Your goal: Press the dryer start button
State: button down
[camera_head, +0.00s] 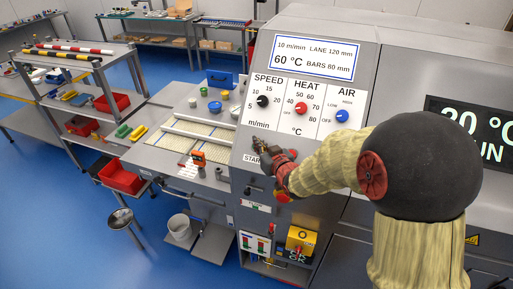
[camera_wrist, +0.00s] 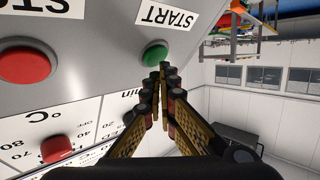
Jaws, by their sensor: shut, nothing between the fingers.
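The dryer's slanted control panel (camera_head: 318,55) faces me in the head view. In the wrist view the green start button (camera_wrist: 155,53) shows beside an upside-down START label (camera_wrist: 167,16). My gripper (camera_wrist: 164,70) is shut and empty, its fingertips just at the lower edge of the green button in that view; I cannot tell whether they touch it. In the head view my gripper (camera_head: 259,146) is low on the panel, above the partly covered START label (camera_head: 251,158), and hides the green button.
A red button (camera_wrist: 27,65) sits by a STOP label. Black speed (camera_head: 262,101), red heat (camera_head: 301,108) and blue air (camera_head: 342,116) knobs are above my gripper. A display (camera_head: 487,130) at right is partly hidden by my arm. A bench with small tubs (camera_head: 214,106) stands left.

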jog(key=shift+r, duration=0.1)
jog(key=s+r, duration=0.1)
jog(key=s+a+r, duration=0.1)
jog(key=s+r, duration=0.1)
jog(key=s, duration=0.1)
jog(key=shift+a+r, duration=0.25)
jog(key=shift+r, duration=0.15)
dwell(0.8)
